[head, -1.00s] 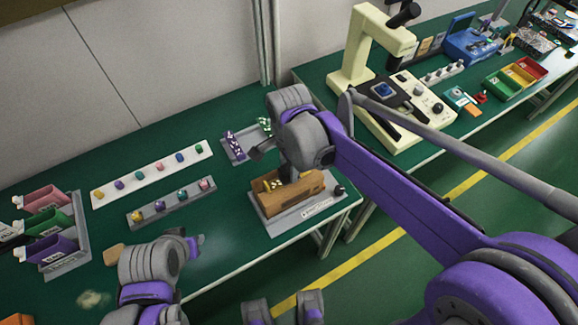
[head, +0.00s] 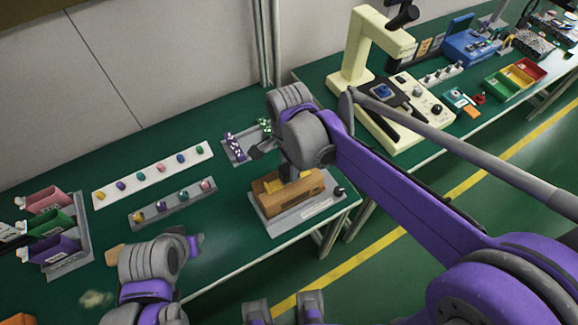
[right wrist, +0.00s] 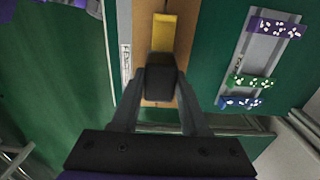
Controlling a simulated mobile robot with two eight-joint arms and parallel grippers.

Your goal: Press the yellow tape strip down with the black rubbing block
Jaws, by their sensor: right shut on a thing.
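A brown wooden block (head: 312,187) sits on a grey plate (head: 275,228) near the front edge of the green bench. The yellow tape strip (right wrist: 164,32) lies along its top, and it also shows beside my gripper in the head view (head: 274,186). My right gripper (head: 291,174) is over the wooden block. In the right wrist view it is shut on the black rubbing block (right wrist: 161,72), which covers the near part of the strip. I cannot tell whether the two touch. My left gripper (head: 195,244) is at the lower left, its jaws unclear.
A white strip (head: 140,179) and a grey strip (head: 150,219) hold coloured pieces on the left. Coloured bins (head: 55,222) stand at far left. A grey tray (head: 234,153) with spotted pieces lies behind the wooden block. A cream machine (head: 358,52) stands on the bench beyond.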

